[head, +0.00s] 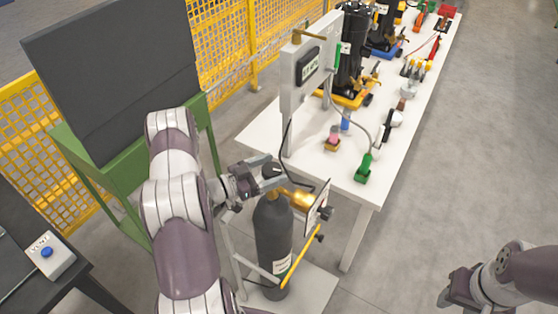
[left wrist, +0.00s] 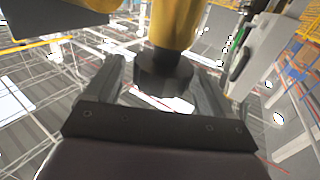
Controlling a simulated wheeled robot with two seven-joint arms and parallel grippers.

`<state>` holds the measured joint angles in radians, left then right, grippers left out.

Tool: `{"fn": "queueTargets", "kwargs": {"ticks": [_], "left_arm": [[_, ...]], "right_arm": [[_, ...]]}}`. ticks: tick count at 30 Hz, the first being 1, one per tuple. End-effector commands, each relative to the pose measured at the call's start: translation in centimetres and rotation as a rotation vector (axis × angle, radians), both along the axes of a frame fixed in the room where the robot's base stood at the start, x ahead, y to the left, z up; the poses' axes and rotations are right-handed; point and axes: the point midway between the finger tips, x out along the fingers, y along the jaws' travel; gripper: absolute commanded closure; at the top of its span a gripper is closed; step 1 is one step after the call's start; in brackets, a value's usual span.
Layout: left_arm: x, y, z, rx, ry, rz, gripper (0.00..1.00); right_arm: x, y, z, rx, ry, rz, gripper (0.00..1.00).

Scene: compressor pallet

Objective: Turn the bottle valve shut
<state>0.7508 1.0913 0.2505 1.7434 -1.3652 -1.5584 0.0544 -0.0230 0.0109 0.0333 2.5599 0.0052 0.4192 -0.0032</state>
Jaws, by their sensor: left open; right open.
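The dark grey gas bottle (head: 273,237) stands upright on a small stand beside the table. A brass valve body (head: 303,198) is at its top, with a dark round knob (head: 271,170) above it. My left gripper (head: 268,172) is open at the knob, with a finger on either side. In the left wrist view the dark knob (left wrist: 163,72) lies between the two open fingers (left wrist: 160,84), below the yellow brass part (left wrist: 178,25). Whether the fingers touch it I cannot tell. My right gripper (head: 452,292) is open and empty at the lower right, far from the bottle.
A white table (head: 262,138) behind the bottle carries a gauge panel (head: 308,66) and several tools and fittings. A yellow bar (head: 297,257) crosses by the bottle. A button box (head: 50,257) is at the lower left. The floor at the right is clear.

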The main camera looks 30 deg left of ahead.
Motion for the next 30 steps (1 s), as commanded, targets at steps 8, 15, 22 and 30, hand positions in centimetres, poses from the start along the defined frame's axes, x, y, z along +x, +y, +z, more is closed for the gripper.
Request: {"fn": "queueTargets", "kwargs": {"ticks": [8,15,22,30], "left_arm": [[2.2,-1.5,0.0,-0.001,0.001,0.000,0.17],[2.3,-1.6,0.0,-0.001,0.000,0.001,0.17],[2.3,-1.5,0.0,-0.001,0.000,0.001,0.68],[2.2,-1.7,-0.8,0.002,-0.008,-0.187,0.68]], "right_arm": [[0.0,0.0,1.0,0.000,0.000,0.000,0.57],[0.0,0.0,1.0,0.000,0.000,0.000,0.57],[0.0,0.0,1.0,0.000,0.000,0.000,0.57],[0.0,0.0,-2.9,0.000,0.001,0.000,0.57]]}}
